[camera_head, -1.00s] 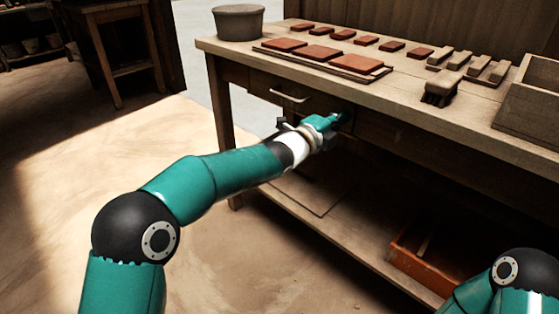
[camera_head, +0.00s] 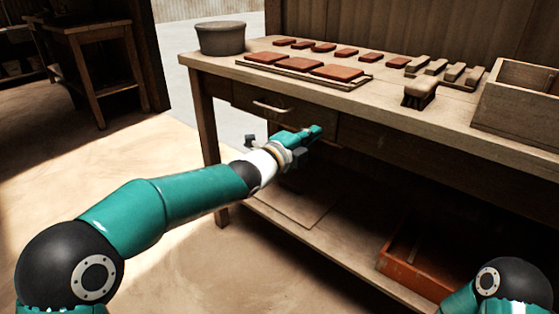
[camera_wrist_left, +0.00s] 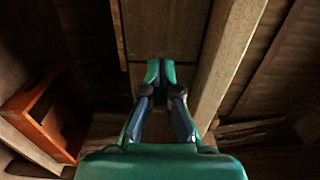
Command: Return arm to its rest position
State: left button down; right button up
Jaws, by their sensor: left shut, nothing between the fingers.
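My left arm reaches from the lower left of the head view toward the front of the workbench (camera_head: 350,108). My left gripper (camera_head: 314,132) is in front of the drawers, below the tabletop edge. It also shows in the left wrist view (camera_wrist_left: 160,72), where its fingertips are together with nothing between them. The closed drawer with a pale handle (camera_head: 272,107) is behind and to the left of it. Of my right arm only a joint and a teal link show at the lower right; the right gripper is out of the picture.
A grey bucket (camera_head: 221,38), red tiles on a board (camera_head: 300,70), more tiles, a brush (camera_head: 420,93), wooden blocks and a wooden box (camera_head: 515,100) stand on the bench. An orange crate (camera_head: 405,267) sits on the lower shelf. The floor left of the bench is clear.

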pick_arm(q)
jog(key=v, duration=0.8)
jog(key=s+a+f+n+g+y+p, duration=0.1)
jog(key=s+a+f+n+g+y, duration=0.15)
jog(key=f, duration=0.75)
jog(key=s+a+f+n+g+y, duration=0.1)
jog(key=a+f+n, duration=0.25)
jog(key=f, duration=0.75)
jog(key=s+a+f+n+g+y+p, duration=0.1)
jog(key=s+a+f+n+g, duration=0.15)
jog(key=f, duration=0.75)
jog(key=s+a+f+n+g+y, duration=0.25)
jog(key=s+f+n, duration=0.45)
jog(key=s+f, duration=0.6)
jog(key=s+f+n+g, duration=0.2)
jog(key=s+n+g, duration=0.1)
jog(key=s+n, duration=0.35)
jog(key=s+f+n+g, duration=0.2)
jog(key=s+n, duration=0.3)
jog(key=s, duration=0.3)
notch_tip(320, 180, up, 38)
jog(key=p, duration=3.8)
jog(key=shift+p, duration=0.3)
